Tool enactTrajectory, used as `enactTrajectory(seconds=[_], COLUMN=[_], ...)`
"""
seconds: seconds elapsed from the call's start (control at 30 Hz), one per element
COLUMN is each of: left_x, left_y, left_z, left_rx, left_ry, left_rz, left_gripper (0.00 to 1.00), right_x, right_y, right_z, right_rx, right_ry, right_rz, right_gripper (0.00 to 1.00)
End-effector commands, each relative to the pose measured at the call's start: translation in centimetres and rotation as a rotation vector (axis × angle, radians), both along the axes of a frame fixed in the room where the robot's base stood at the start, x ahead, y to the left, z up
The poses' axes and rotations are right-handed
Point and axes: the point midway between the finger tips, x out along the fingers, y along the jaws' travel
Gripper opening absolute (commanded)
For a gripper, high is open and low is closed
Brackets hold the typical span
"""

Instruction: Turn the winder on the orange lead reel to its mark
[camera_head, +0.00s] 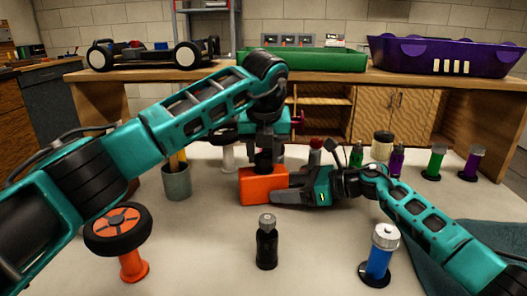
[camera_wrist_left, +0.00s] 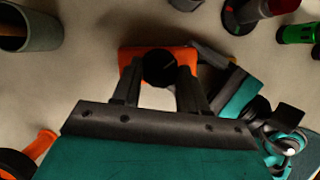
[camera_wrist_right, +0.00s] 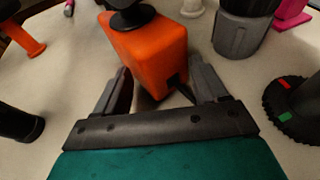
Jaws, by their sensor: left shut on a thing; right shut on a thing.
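The orange lead reel (camera_head: 262,186) is a box standing on the light table top in the middle of the head view. Its black winder (camera_head: 263,160) is on top, and this round knob also shows in the left wrist view (camera_wrist_left: 159,67). My left gripper (camera_head: 264,150) comes down from above and is shut on the winder. My right gripper (camera_head: 275,194) reaches in from the right, low over the table, and is shut on the reel's body, which is between its fingers in the right wrist view (camera_wrist_right: 155,60). I cannot make out the mark.
A black bottle (camera_head: 267,243) stands in front of the reel, a blue spool stand (camera_head: 378,258) at front right. A wheel on an orange stand (camera_head: 119,230) and a grey cup (camera_head: 176,182) stand left. Several small stands and jars are behind right. Car chassis (camera_head: 150,53) and trays are on the back bench.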

Motion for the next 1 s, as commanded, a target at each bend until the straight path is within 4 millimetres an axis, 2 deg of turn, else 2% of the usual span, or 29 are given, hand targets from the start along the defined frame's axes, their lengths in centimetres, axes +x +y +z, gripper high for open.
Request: enactTrajectory(seconds=[0.03, 0.17, 1.0], left_x=[0.0, 0.0, 0.01], left_y=[-0.02, -0.03, 0.05], left_z=[0.03, 0.04, 0.08], left_rx=[-0.001, -0.001, -0.002], left_ry=[0.0, -0.001, -0.001], left_rz=[0.0, 0.0, -0.065], left_gripper=[0.23, 0.12, 0.12], right_x=[-0.02, -0.02, -0.04], right_y=[0.02, 0.02, 0.05], right_z=[-0.05, -0.05, -0.06], right_rx=[-0.001, -0.001, -0.001], right_ry=[0.001, 0.001, 0.0], right_rz=[0.001, 0.001, 0.001], right_gripper=[0.45, 0.45, 0.45])
